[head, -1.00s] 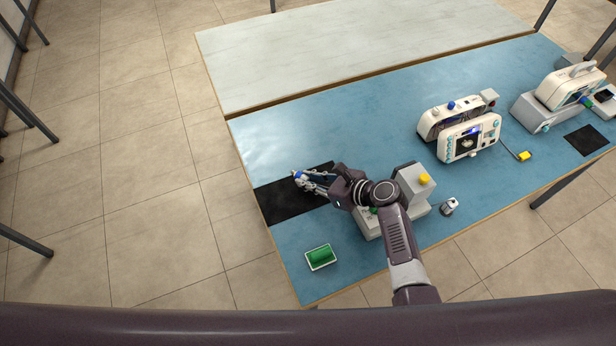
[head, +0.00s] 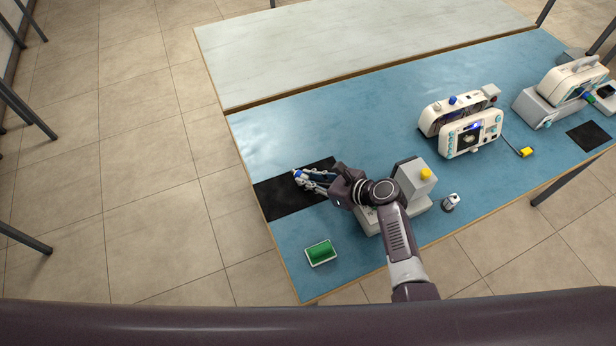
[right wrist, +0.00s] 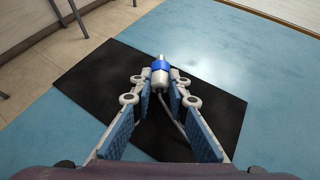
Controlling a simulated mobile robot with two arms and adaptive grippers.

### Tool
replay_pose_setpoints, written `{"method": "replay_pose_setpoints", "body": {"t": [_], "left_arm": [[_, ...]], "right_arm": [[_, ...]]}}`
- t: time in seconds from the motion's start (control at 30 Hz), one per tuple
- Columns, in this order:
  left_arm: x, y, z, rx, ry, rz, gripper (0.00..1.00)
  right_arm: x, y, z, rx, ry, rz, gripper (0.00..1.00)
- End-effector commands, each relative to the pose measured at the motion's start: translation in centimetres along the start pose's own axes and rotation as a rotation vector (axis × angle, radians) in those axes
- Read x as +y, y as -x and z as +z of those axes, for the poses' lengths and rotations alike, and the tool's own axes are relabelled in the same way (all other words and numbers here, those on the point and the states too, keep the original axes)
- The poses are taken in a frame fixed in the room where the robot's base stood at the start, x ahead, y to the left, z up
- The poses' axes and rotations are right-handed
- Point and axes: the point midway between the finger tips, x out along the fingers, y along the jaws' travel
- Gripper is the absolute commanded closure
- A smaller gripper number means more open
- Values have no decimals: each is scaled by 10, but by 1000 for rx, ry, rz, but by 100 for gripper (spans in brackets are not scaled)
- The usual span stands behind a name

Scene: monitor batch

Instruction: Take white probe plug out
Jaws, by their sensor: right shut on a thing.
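My right gripper (head: 308,180) is shut on a white plug with a blue band (right wrist: 160,67), over the black mat (head: 283,202) at the left part of the blue table. In the right wrist view the fingertips (right wrist: 160,80) close on the plug's sides, and its narrow metal tip points away from me. A thin pale cable (right wrist: 178,122) runs back from it between the fingers. The plug is clear of any socket that I can see. Whether it touches the mat I cannot tell. My left gripper is out of view.
A grey-white device with a yellow knob (head: 425,174) stands beside and partly behind my right arm. A green block in a white tray (head: 320,253) lies near the front left edge. White monitors (head: 470,137) stand to the right, with a yellow plug (head: 526,152). The back left of the table is clear.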

Motion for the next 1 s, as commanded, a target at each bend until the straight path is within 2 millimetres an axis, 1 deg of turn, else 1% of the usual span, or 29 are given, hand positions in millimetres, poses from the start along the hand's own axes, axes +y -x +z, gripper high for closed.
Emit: {"method": "replay_pose_setpoints", "body": {"t": [0.3,0.33,0.5,0.83,0.93,1.0], "left_arm": [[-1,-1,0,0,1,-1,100],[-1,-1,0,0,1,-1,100],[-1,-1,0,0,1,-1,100],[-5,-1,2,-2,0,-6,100],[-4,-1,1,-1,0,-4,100],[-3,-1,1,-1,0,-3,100]], "right_arm": [[0,-1,-1,-1,0,0,100],[0,-1,-1,-1,0,0,84],[0,-1,-1,-1,0,0,65],[0,0,-2,0,1,0,65],[0,7,-2,0,1,-1,65],[-1,15,-2,-1,1,-2,65]]}}
